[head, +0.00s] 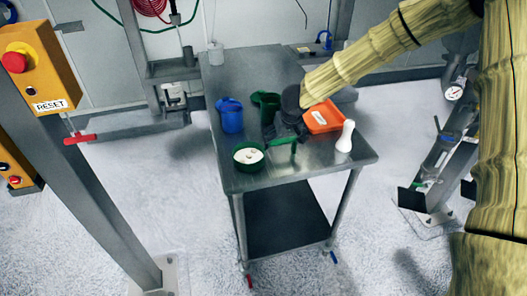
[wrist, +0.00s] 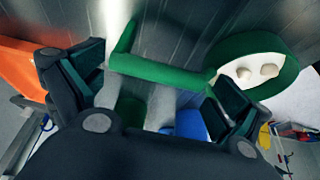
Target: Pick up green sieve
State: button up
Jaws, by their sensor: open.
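The green sieve (head: 236,163) lies at the front left of the metal table. It has a round green rim, a pale inside with pale lumps in it, and a green handle reaching right. In the wrist view its ring (wrist: 288,62) is at the upper right, and its handle (wrist: 160,73) crosses the middle. My gripper (head: 284,136) is over the handle, to the right of the ring; in the wrist view its open fingers (wrist: 155,88) are apart at either side. I cannot tell whether the fingers touch the handle.
On the metal table (head: 325,168), a blue jug (head: 231,116) and a dark green cup (head: 264,103) stand behind the sieve. An orange tray (head: 324,118) and a white bottle-like object (head: 346,137) are to the right. The back left tabletop is clear.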

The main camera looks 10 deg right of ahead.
jog(key=shift+w+f, duration=0.15)
jog(key=shift+f, duration=0.4)
jog(key=shift+c, duration=0.2)
jog(key=c, duration=0.7)
jog(key=shift+r, duration=0.1)
jog(key=shift+c, duration=0.2)
jog(key=shift+r, duration=0.65)
jog(key=c, duration=0.3)
notch_tip(320, 180, up, 2)
jog(key=shift+r, duration=0.1)
jog(key=c, duration=0.3)
jog(key=s+a+b, duration=0.1)
jog(key=s, duration=0.4)
jog(key=s+a+r+b, duration=0.1)
jog(key=s+a, duration=0.1)
jog(key=s, duration=0.3)
jog(key=s+a+b, duration=0.1)
jog(key=s, duration=0.4)
jog(key=shift+s+a+r+b, duration=0.15)
jog(key=shift+s+r+b, duration=0.05)
jog(key=shift+b, duration=0.15)
jog(key=shift+c, duration=0.2)
